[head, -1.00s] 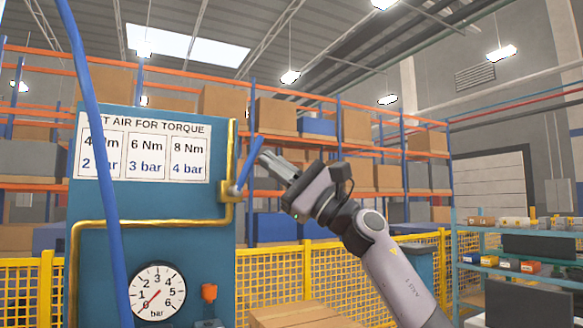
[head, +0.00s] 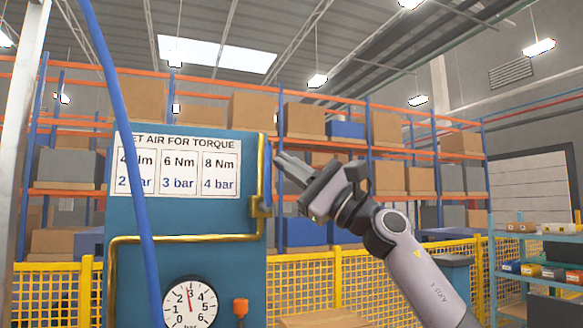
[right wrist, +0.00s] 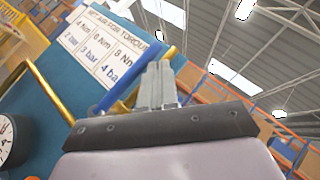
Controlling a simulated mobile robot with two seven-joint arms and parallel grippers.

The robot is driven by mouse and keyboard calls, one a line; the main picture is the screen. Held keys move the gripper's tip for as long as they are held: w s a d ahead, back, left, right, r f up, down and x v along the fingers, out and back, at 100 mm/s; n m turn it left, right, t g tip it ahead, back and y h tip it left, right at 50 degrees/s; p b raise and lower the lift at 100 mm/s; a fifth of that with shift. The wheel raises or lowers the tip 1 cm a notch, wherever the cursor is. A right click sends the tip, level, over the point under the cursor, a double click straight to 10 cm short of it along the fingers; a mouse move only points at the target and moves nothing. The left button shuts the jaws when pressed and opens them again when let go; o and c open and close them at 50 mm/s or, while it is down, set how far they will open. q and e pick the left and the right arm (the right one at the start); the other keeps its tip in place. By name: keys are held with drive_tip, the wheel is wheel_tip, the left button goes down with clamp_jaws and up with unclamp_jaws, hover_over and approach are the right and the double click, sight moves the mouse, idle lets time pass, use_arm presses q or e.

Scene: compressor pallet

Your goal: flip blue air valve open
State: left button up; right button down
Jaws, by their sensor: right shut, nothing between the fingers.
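The blue valve lever (right wrist: 112,96) shows in part in the right wrist view, running close alongside the yellow pipe (right wrist: 75,92). In the head view it is hard to make out beside the brass valve body (head: 261,208) at the panel's right edge. My right gripper (head: 281,164) is shut and empty, with its fingers just right of the pipe. Its closed fingers (right wrist: 157,80) also show in the right wrist view, right of the lever; contact cannot be told. The pressure gauge (head: 190,303) has its needle pointing up near 3. My left gripper is not in view.
The blue panel (head: 222,262) carries a torque sign (head: 178,165). A blue hose (head: 128,130) hangs across its left side. A yellow mesh fence (head: 305,272) and loaded racks stand behind. A shelf with small bins (head: 530,270) is at right.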

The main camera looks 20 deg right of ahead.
idle(0.3)
drive_tip(key=b+v, duration=0.3)
drive_tip(key=v, duration=0.4)
drive_tip(key=shift+s+d, duration=0.1)
idle(0.5)
